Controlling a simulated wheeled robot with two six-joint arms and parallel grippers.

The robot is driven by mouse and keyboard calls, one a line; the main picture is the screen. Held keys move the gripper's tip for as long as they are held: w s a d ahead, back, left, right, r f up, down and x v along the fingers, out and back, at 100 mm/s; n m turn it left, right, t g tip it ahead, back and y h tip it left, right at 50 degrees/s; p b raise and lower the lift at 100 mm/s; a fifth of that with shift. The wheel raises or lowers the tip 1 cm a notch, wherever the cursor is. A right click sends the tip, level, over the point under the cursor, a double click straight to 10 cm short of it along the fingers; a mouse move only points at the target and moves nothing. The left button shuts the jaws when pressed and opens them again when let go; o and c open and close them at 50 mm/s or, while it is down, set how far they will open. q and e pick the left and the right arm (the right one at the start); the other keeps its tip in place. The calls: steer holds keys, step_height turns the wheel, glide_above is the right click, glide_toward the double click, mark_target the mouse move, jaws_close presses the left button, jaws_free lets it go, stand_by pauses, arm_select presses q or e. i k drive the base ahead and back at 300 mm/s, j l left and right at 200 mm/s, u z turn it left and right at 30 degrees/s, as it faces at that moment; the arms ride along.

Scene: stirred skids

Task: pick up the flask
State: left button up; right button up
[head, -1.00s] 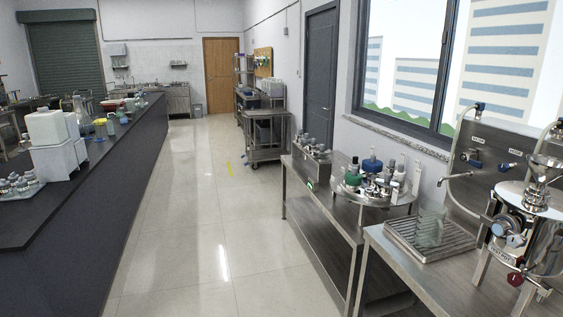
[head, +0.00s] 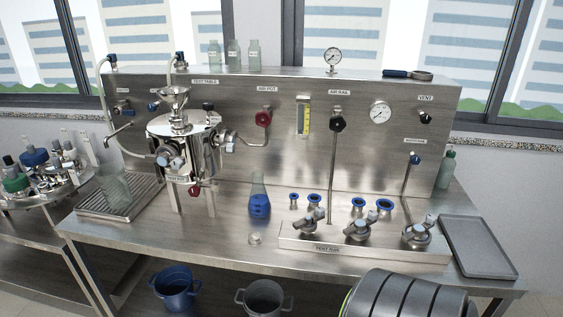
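A conical glass flask (head: 259,197) with blue liquid in its lower part stands upright on the steel bench (head: 215,226), just left of the raised test rig plate. It is right of the steel vessel (head: 178,145) and apart from it. Neither of my grippers is in view.
A clear glass vessel (head: 117,190) stands on the drip tray (head: 98,207) at left. Valves stand on the rig plate (head: 325,248) right of the flask. A small round item (head: 255,239) lies in front of it. A grey tray (head: 478,247) lies at right. Buckets (head: 174,289) sit below.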

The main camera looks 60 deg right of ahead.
mark_target(259, 205)
steer(key=z, duration=1.65)
steer(key=i, duration=0.1)
